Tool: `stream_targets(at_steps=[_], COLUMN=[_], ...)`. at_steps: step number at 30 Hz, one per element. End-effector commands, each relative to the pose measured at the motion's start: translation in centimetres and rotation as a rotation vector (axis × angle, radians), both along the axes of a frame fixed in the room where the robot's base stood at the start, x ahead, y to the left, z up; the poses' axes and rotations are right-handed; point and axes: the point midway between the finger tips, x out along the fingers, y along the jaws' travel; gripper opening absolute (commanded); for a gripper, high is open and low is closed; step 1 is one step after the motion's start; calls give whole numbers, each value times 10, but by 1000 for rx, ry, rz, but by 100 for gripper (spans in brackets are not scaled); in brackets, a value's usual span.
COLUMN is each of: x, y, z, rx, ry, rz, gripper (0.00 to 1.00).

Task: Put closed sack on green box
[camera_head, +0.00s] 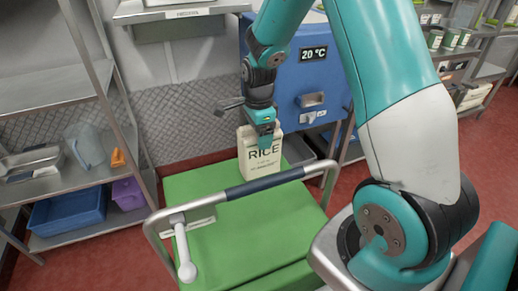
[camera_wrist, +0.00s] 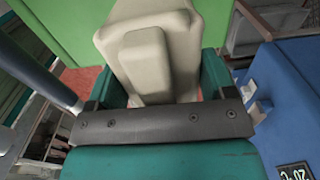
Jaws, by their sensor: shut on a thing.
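The closed sack (camera_head: 259,161) is cream and labelled RICE. It is upright at the far right edge of the green box (camera_head: 230,245), in front of the blue machine. My gripper (camera_head: 264,131) is above it, pointing down and shut on its top. In the wrist view the cream sack (camera_wrist: 156,55) fills the space between the teal fingers, with the green surface (camera_wrist: 60,30) beyond it. I cannot tell whether the sack's bottom touches the green top or hangs just above it.
A handrail (camera_head: 265,183) crosses over the green box, with a white lever (camera_head: 184,255) at its left. The blue machine (camera_head: 300,85) stands behind. A metal shelf with a blue bin (camera_head: 68,210) is at the left. The green top is otherwise bare.

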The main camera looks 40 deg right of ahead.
Motion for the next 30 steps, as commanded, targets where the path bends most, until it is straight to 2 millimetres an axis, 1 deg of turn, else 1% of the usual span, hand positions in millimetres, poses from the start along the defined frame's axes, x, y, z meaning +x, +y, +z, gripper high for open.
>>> stream_targets(at_steps=[1,3,8,16,28,29,30], x=[0,1,1,0,1,0,0], y=[0,0,-1,-1,-1,-1,-1], z=[-7,-12,-20,-52,-57,-58,-57], rx=[0,0,-1,0,-1,0,0], ry=[0,-1,-2,0,-3,-1,-1], rz=[0,0,-1,-1,-1,-1,-1], gripper=[3,3,3,3,3,81,90])
